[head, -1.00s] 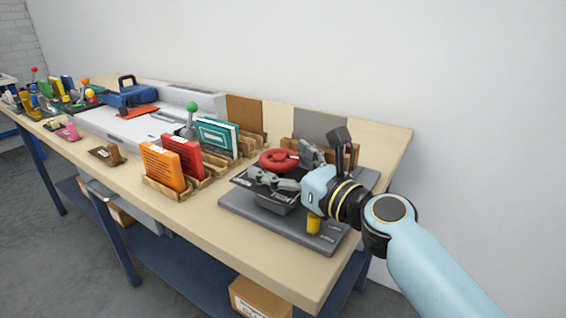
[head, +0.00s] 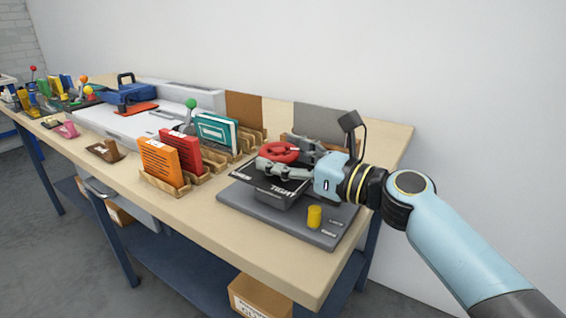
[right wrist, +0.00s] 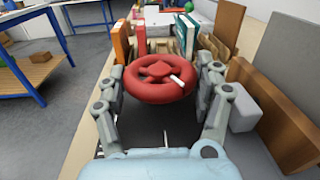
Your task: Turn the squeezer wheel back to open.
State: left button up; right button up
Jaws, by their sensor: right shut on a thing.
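The red squeezer wheel (head: 279,152) sits on top of the dark squeezer, above a black plate (head: 270,182) with the word TIGHT on it. The squeezer stands on a grey base (head: 285,222) at the right end of the bench. My right gripper (head: 282,160) is around the wheel, one finger on either side. In the right wrist view the wheel (right wrist: 158,78) lies between the two fingers, with a white mark on its rim at the right. The gripper is shut on the wheel. My left gripper is not in view.
A yellow peg (head: 314,216) stands on the base's front right. Orange (head: 160,162), red (head: 181,152) and teal (head: 217,133) books stand in wooden racks left of the squeezer. A brown board (head: 244,112) and a grey board (head: 318,123) stand at the wall.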

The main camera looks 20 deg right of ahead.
jog(key=n+g+y+b, duration=0.2)
jog(key=n+g+y, duration=0.1)
jog(key=n+g+y+b, duration=0.1)
jog(key=g+y, duration=0.1)
jog(key=shift+w+d+f+n, duration=0.15)
jog(key=shift+w+d+n, duration=0.05)
jog(key=shift+w+n, duration=0.1)
pick_arm(q)
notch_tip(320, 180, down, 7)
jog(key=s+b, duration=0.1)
jog(key=b, duration=0.2)
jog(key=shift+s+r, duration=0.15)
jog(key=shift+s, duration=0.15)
pick_arm(e)
jog(key=shift+w+n+g+y, duration=0.1)
jog(key=shift+n+g+y, duration=0.6)
jog(key=shift+n+g, duration=0.85)
jog(key=shift+n+g+y, duration=0.7)
jog(key=shift+n+g, duration=0.25)
jog(key=shift+g, duration=1.2)
jog(key=o, duration=1.2)
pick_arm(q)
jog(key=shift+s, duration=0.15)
pick_arm(e)
jog(key=d, duration=0.4)
jog(key=s+d, duration=0.1)
jog(key=d, duration=0.7)
jog(key=shift+s, duration=0.25)
